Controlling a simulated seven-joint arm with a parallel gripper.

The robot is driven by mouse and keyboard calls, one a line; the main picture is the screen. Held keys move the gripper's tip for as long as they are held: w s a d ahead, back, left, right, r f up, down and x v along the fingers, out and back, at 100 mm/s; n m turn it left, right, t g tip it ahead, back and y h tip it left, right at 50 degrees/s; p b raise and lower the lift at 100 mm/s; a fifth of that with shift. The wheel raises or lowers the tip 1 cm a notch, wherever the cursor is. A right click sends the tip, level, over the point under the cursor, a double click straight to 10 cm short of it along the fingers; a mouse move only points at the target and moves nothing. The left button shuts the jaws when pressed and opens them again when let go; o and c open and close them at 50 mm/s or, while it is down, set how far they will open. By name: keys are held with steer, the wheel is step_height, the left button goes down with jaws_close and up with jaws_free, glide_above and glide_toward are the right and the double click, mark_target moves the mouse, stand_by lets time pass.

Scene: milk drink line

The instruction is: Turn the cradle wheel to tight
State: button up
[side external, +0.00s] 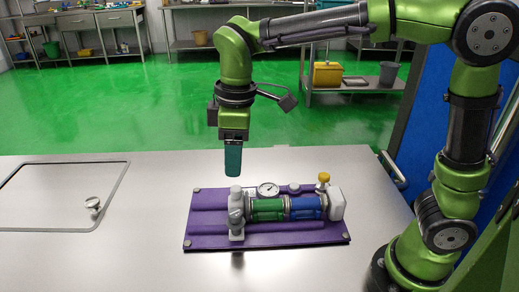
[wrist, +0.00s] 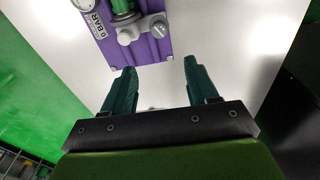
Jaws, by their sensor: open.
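A purple base plate (side external: 205,228) lies on the steel table and carries a cylinder with green (side external: 267,209) and blue (side external: 306,207) sections. A grey fitting with rounded knobs (side external: 237,216) is at its left end; it also shows in the wrist view (wrist: 128,37), with a round knob (wrist: 158,29) on it. I cannot tell for certain which knob is the cradle wheel, nor its setting. My gripper (side external: 233,175) points down above the grey fitting, apart from it. In the wrist view my gripper (wrist: 160,78) is open, with nothing between its teal fingers.
A dial gauge (side external: 268,189) stands behind the cylinder, and a yellow knob (side external: 323,178) and a white end block (side external: 336,204) are at the right. A framed panel (side external: 118,185) with a small knob (side external: 93,203) is at the left. The table between is clear.

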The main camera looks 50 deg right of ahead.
mark_target(236, 212)
steer(key=f+n, duration=0.1)
steer(key=f, duration=0.4)
steer(key=f+n, duration=0.1)
steer(key=f, duration=0.4)
steer(key=f+n, duration=0.1)
steer(key=f, duration=0.4)
steer(key=shift+w+g+h, duration=0.25)
steer(key=shift+g+h, duration=0.05)
steer(key=shift+c, duration=0.4)
steer(key=c, duration=1)
